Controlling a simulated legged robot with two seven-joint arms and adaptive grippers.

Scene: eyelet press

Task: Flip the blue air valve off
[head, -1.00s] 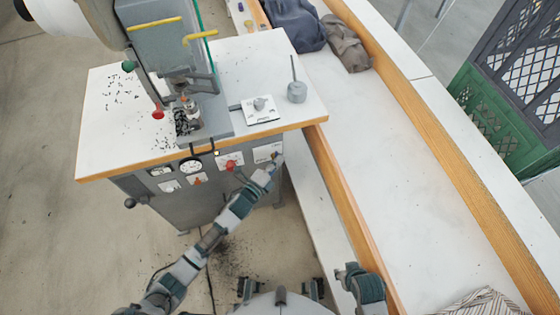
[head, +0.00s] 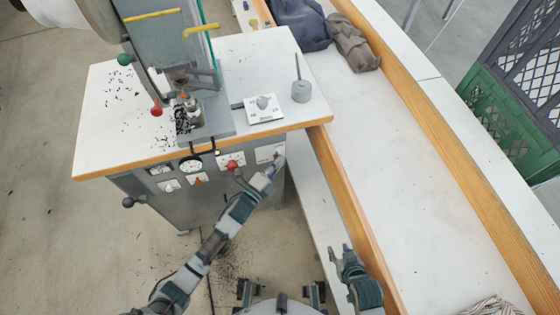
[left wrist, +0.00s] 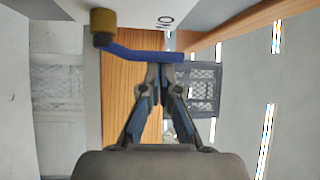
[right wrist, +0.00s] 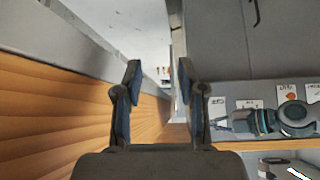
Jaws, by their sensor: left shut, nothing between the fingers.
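The blue valve lever (left wrist: 145,54) shows in the left wrist view, reaching right from a brass-coloured valve body (left wrist: 103,22) on a white panel. My left gripper (left wrist: 161,72) is shut and empty, with its fingertips right at the outer part of the lever; I cannot tell if they touch it. In the head view my left gripper (head: 270,172) is at the right end of the press's front panel and largely hides the valve. My right gripper (head: 341,255) is open and empty, low beside the bench; it also shows in the right wrist view (right wrist: 159,75).
The press table (head: 110,150) has a wooden edge above the panel. A red knob (head: 232,164) and a gauge (head: 191,164) sit left of the valve. The white bench (head: 400,150) with a wooden rail runs along the right. Grey cloths (head: 350,45) lie at its far end.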

